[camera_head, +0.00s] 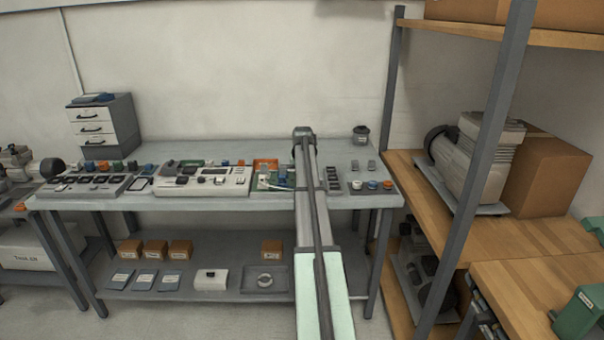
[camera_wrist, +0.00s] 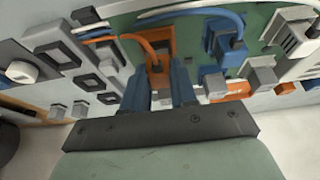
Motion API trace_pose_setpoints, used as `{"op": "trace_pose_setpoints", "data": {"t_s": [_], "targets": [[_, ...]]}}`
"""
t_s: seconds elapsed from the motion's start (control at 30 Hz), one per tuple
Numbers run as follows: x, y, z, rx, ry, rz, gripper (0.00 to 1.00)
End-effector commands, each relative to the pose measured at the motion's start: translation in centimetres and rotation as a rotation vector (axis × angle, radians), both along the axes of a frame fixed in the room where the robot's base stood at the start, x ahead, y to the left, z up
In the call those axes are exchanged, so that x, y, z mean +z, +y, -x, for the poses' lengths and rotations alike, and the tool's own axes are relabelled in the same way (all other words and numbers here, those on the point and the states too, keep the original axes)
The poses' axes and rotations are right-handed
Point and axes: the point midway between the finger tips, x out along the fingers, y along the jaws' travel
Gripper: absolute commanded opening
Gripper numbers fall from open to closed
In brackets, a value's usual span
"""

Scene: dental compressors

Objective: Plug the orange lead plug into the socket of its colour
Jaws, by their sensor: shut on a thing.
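My gripper (camera_wrist: 161,80) shows in the wrist view with its two blue fingers close together over the green board (camera_wrist: 185,45). It is shut on the orange lead plug (camera_wrist: 156,59), which sits between and just beyond the fingertips. The orange lead (camera_wrist: 133,38) arches into the plug from the left. Orange housing surfaces show around the fingertips, but I cannot tell plug from socket there, nor whether the plug is seated. In the head view my arm hides the gripper and plug; an orange part (camera_head: 266,164) stands beside the arm at the back of the board.
Right of my fingers, a blue lead (camera_wrist: 205,14) runs to a blue connector (camera_wrist: 226,48), and a white connector (camera_wrist: 294,33) stands farther right. Grey and black blocks (camera_wrist: 90,82) lie left.

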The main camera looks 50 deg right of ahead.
Motion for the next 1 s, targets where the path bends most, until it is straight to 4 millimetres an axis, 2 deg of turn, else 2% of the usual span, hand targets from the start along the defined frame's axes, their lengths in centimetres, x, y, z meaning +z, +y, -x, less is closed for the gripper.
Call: {"op": "trace_pose_setpoints", "data": {"t_s": [1.0], "targets": [[-1.03,0.01,0.01,0.000,0.000,0.000,0.00]]}}
